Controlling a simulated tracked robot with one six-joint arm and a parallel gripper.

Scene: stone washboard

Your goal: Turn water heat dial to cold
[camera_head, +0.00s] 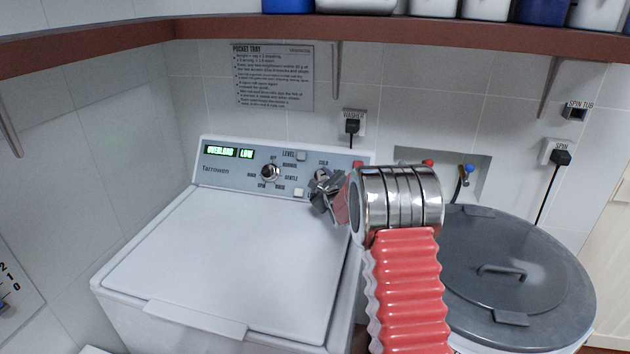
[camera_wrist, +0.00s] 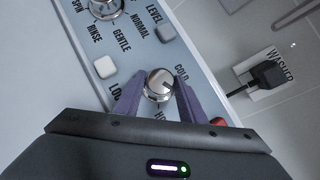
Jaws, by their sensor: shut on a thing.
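The water heat dial (camera_wrist: 158,84) is a round silver knob on the washer's blue-grey control panel. In the wrist view the COLD label is at its upper right and a partly hidden label starting with H is below it. A dark mark shows on the knob's face, but I cannot tell exactly which setting it points to. My gripper (camera_wrist: 159,90) is shut on the dial, with one purple-grey finger on each side. In the head view my gripper (camera_head: 326,190) is at the panel's right part, just under the COLD label, and hides most of the dial.
The white washer (camera_head: 230,260) has its lid closed. A grey-lidded spin tub (camera_head: 520,260) stands at right. A brown shelf (camera_head: 400,30) hangs above. A black plug (camera_head: 352,127) is on the wall behind.

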